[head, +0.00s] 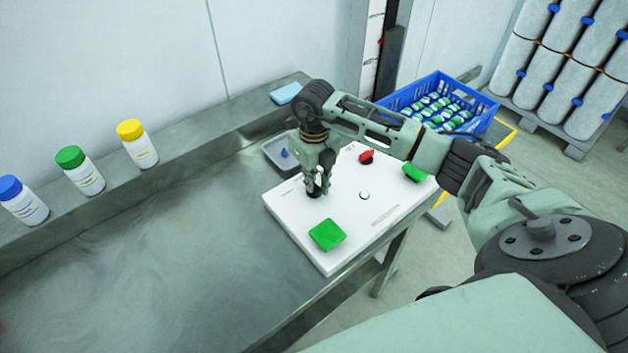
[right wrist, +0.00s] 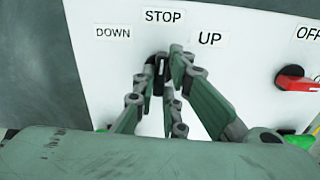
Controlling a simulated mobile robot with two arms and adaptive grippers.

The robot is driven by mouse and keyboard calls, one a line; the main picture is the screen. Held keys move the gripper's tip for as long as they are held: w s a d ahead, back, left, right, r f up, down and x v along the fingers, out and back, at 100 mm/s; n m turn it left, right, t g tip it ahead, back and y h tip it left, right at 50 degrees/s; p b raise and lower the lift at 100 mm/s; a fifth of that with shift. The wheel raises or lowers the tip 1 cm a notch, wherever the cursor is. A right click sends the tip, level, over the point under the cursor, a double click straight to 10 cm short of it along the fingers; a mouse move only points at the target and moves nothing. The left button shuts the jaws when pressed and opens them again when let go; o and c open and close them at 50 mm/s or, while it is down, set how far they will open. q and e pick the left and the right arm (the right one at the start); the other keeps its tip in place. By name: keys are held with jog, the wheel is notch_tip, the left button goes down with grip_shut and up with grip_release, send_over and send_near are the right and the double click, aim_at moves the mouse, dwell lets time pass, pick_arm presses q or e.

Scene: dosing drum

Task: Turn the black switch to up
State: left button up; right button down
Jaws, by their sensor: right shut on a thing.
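The black switch (right wrist: 157,70) sits on the white panel (right wrist: 100,75) below the labels DOWN (right wrist: 114,33), STOP (right wrist: 165,16) and UP (right wrist: 210,39). A white mark on its face points roughly up toward STOP. My right gripper (right wrist: 163,78) is shut on the black switch, with a finger on each side of it, in the right wrist view. In the head view my right gripper (head: 315,186) reaches down to the panel's left part and mostly hides the switch. My left gripper does not show.
Bottles with blue, green and yellow caps (head: 130,129) stand on the ledge at left.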

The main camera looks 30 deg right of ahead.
jog(key=m+b, duration=0.1)
jog(key=m, duration=0.2)
jog(key=shift+m, duration=0.3)
jog(key=shift+m+b, duration=0.35)
jog(key=shift+m, duration=1.95)
jog(key=c, duration=1.8)
grip_release()
notch_tip(320, 180, up, 12)
